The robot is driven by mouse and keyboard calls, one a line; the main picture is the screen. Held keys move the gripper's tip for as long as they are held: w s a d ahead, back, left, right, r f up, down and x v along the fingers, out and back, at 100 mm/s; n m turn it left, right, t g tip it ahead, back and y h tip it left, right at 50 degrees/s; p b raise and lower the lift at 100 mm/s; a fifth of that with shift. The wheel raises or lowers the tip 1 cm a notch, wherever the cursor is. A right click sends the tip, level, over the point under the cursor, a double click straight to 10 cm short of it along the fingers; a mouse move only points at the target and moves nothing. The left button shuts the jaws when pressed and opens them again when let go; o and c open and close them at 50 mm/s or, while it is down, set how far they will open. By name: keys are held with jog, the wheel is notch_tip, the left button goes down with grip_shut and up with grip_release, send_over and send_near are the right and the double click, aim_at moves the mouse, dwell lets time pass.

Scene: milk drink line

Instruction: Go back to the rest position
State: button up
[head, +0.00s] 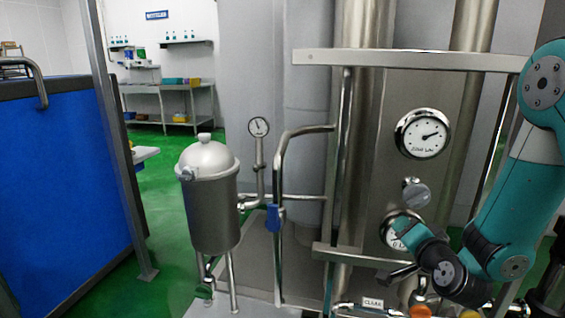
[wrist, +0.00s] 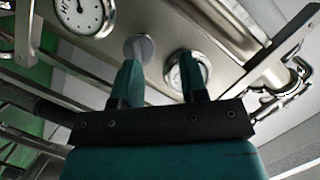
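My gripper (head: 396,262) is at the end of my teal arm, low in front of the steel panel (head: 393,93) at the right of the head view. It partly covers the lower gauge (head: 390,235). In the wrist view my gripper (wrist: 158,82) has its two fingers well apart, with nothing between them. A round metal knob (head: 416,192) sits between the two gauges; it also shows beyond the fingers in the wrist view (wrist: 140,46). I cannot tell how far the fingertips are from the panel.
The upper gauge (head: 423,133) is above. A steel rail (head: 410,60) crosses the panel's top. A label reading CLEAR (head: 373,303) and orange buttons are below my gripper. A lidded steel tank (head: 210,205), pipes and a blue-handled valve (head: 273,217) stand left. A blue partition (head: 60,190) is far left.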

jog(key=s+a+r+n+g+y, duration=0.3)
jog(key=s+a+n, duration=0.1)
jog(key=a, duration=0.3)
jog(key=s+a+r+n+g+y, duration=0.3)
jog(key=s+a+n+g+y, duration=0.1)
jog(key=a, duration=0.3)
jog(key=s+a+r+n+g+h, duration=0.15)
jog(key=s+n+g, duration=0.25)
jog(key=s, duration=0.6)
jog(key=s+r+n+g+h, duration=0.1)
jog(key=s+r+n+g, duration=0.25)
jog(key=s, duration=0.65)
notch_tip(320, 180, up, 14)
jog(key=s+n+g+p, duration=0.1)
jog(key=p, duration=1.3)
jog(key=shift+s+d+p, duration=0.15)
jog(key=shift+d+p, duration=0.2)
jog(key=shift+d, duration=0.1)
jog(key=shift+o, duration=0.3)
